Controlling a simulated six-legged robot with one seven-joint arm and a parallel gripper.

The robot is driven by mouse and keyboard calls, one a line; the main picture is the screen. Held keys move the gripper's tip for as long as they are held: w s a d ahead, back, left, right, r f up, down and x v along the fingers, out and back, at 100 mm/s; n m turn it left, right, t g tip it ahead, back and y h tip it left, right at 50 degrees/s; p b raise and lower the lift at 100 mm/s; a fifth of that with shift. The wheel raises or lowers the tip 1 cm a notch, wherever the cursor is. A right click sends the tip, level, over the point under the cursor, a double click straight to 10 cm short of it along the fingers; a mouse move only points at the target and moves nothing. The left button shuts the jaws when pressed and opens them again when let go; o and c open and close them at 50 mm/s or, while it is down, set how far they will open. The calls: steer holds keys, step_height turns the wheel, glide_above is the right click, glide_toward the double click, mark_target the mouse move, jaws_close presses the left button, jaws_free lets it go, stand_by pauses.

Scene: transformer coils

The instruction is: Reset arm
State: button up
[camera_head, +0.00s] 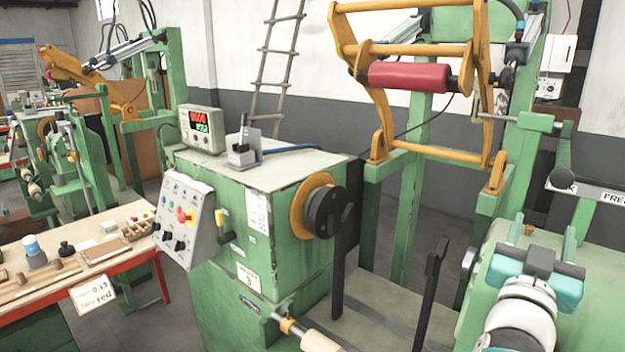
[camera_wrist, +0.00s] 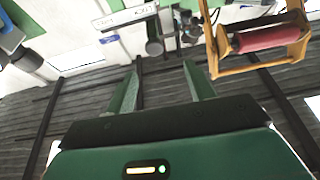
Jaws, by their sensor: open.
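My gripper (camera_head: 544,236) is at the lower right of the head view, with teal fingers pointing up and apart. Its two green fingers also show spread apart in the wrist view (camera_wrist: 162,68), with nothing between them. My white and teal arm link is below it. It stands in front of a green machine body and touches nothing that I can see.
A green winding machine (camera_head: 255,225) with a control panel (camera_head: 186,218) stands in the middle. A yellow frame with a red roller (camera_head: 408,76) is at the upper right, also in the wrist view (camera_wrist: 268,38). A wooden workbench (camera_head: 75,262) is at the left.

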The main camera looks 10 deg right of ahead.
steer(key=w+a+f+n+g+y, duration=0.1)
steer(key=w+a+f+n+y, duration=0.2)
steer(key=a+f+y, duration=0.4)
steer(key=w+a+f+n+g+y, duration=0.1)
steer(key=w+a+f+n+y, duration=0.25)
steer(key=a+y, duration=0.4)
steer(key=s+a+f+n+g+y, duration=0.1)
steer(key=s+a+f+n+g, duration=0.2)
steer(key=s+a+f+g, duration=0.4)
steer(key=s+a+f, duration=0.1)
steer(key=s+a, duration=0.2)
steer(key=s, duration=0.2)
steer(key=shift+a+f+g+y, duration=0.3)
steer(key=shift+f+y, duration=0.05)
steer(key=shift+f, duration=0.05)
steer(key=shift+s, duration=0.1)
steer(key=c, duration=0.4)
steer(key=shift+d, duration=0.1)
